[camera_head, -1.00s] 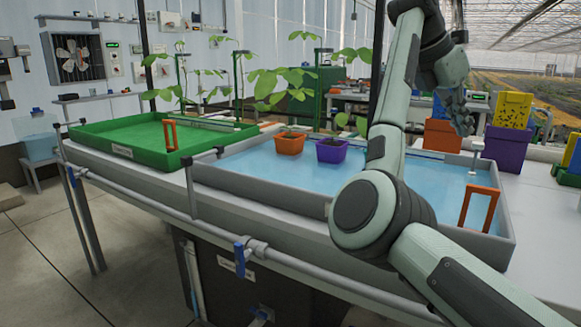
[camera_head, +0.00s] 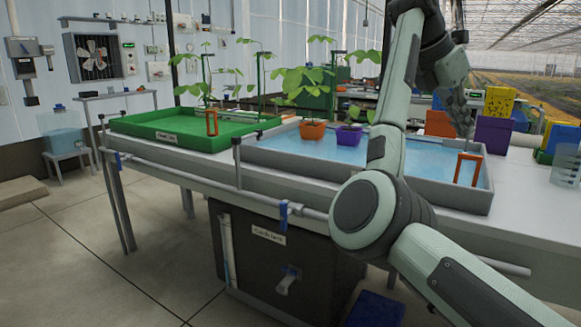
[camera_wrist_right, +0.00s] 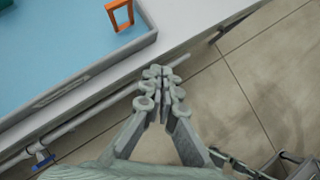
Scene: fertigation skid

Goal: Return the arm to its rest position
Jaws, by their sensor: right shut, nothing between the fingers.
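My right arm (camera_head: 402,95) rises in the middle of the head view, bent at the elbow, with its forearm upright and its hand hanging on the far side. My right gripper (camera_head: 464,128) hangs down there, apparently in front of the blue-floored tray and partly hidden by its own links. In the right wrist view the right gripper (camera_wrist_right: 160,78) is shut with its fingertips together and empty. There it lies over the floor, beside the bench's front edge. My left gripper is not in view.
The bench (camera_head: 520,190) carries a grey tray (camera_head: 350,185) with an orange pot (camera_head: 312,131) and a purple pot (camera_head: 348,137). A green tray (camera_head: 160,142) stands to its left. A pipe (camera_head: 200,185) runs along the front. Open floor (camera_head: 90,260) lies at lower left.

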